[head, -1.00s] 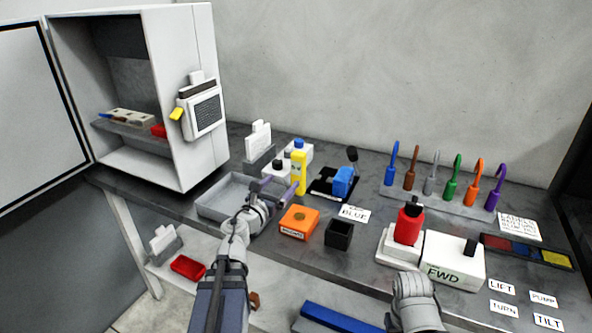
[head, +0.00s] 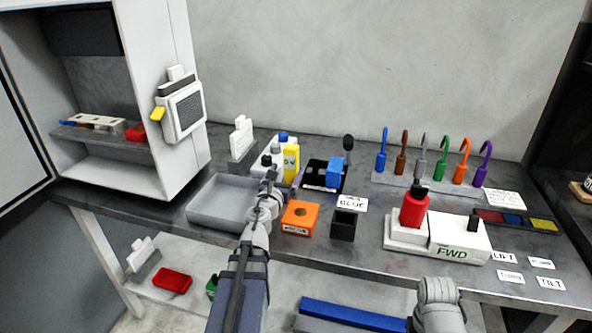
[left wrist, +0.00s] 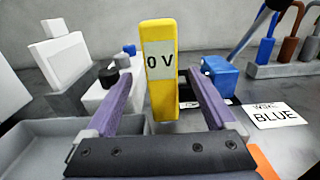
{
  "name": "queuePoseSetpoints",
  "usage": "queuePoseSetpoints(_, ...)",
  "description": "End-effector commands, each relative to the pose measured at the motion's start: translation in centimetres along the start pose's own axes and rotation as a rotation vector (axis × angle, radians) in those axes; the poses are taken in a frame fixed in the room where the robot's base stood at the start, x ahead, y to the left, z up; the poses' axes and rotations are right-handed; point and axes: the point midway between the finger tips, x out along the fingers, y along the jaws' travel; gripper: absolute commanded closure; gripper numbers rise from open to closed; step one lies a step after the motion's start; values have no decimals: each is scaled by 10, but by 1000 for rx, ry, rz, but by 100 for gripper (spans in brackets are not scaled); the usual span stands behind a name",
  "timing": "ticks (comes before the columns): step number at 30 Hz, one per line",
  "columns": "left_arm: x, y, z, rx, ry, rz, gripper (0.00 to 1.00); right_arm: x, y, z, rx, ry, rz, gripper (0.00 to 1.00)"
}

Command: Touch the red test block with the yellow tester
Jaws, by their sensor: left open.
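The yellow tester (head: 291,163) stands upright on the bench, behind the orange block. In the left wrist view the tester (left wrist: 160,70) shows a "0 V" display. My left gripper (head: 272,180) is open in front of the tester; its purple fingers (left wrist: 162,95) flank it in the wrist picture with gaps on both sides. I cannot tell whether the fingertips reach around it. A red block (head: 135,131) sits on the cabinet shelf and a red item (head: 172,281) on the lower shelf; I cannot tell which is the test block. My right gripper's fingers do not show.
The orange block (head: 299,217), black box (head: 345,224), blue device (head: 335,172) and red-topped white unit (head: 413,210) are to the right. The cabinet (head: 183,150) stands at left.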

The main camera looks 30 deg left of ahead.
Motion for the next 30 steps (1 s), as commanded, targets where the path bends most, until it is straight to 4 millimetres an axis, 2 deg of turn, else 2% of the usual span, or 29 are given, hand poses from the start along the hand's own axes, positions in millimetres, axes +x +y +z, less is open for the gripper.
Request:
queuePoseSetpoints(6, 23, 0, 0, 0, 0, -2, 10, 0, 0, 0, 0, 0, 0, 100)
queuePoseSetpoints(14, 31, -1, -2, 0, 0, -2, 10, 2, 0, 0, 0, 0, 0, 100)
queuePoseSetpoints(24, 76, -3, -6, 0, -1, -2, 10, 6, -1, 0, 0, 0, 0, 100)
queuePoseSetpoints(30, 77, -3, -6, 0, -2, -2, 10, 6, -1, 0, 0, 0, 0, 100)
